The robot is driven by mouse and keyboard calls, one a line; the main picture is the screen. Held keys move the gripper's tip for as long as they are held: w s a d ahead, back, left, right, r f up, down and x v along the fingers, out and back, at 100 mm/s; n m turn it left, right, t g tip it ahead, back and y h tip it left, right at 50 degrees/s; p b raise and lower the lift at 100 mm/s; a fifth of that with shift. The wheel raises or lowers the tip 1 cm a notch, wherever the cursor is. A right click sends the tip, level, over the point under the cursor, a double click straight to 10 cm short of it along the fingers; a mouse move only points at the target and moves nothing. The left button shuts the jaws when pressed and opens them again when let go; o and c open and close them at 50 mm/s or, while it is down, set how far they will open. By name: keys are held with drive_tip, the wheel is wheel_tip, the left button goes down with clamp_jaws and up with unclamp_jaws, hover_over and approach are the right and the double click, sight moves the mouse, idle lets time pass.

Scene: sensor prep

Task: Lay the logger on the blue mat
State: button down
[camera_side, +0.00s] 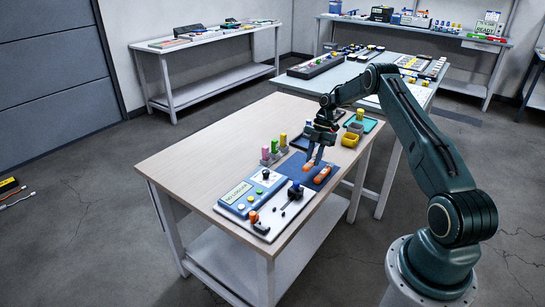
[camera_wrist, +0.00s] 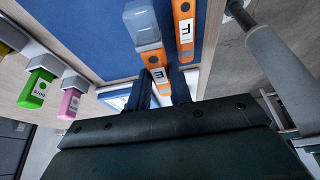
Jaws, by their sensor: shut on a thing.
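An orange logger (camera_wrist: 157,72) with a clear cap (camera_wrist: 140,22) and a white label is between the fingers of my gripper (camera_wrist: 163,85). My gripper (camera_side: 313,157) is shut on it over the blue mat (camera_side: 293,168), which also fills the top of the wrist view (camera_wrist: 95,25). I cannot tell whether the held logger touches the mat. A second orange piece (camera_side: 322,174) with a similar label lies at the mat's right side. It also shows in the wrist view (camera_wrist: 185,28), close beside the held one. My gripper hides part of the mat.
Pink, green (camera_wrist: 37,88) and yellow units stand in grey holders left of the mat. A blue-and-white panel (camera_side: 252,193) reading "NO LOGGER" and a white board (camera_side: 284,213) with knobs lie in front. A yellow bin (camera_side: 350,139) and green tray (camera_side: 372,124) are behind. The table's left part is clear.

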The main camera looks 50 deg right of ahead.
sight(313, 166)
drive_tip(key=shift+f, duration=2.05)
drive_tip(key=shift+f, duration=0.1)
drive_tip(key=c, duration=1.5)
unclamp_jaws()
drive_tip(key=shift+c, duration=0.2)
drive_tip(key=shift+v, duration=3.85)
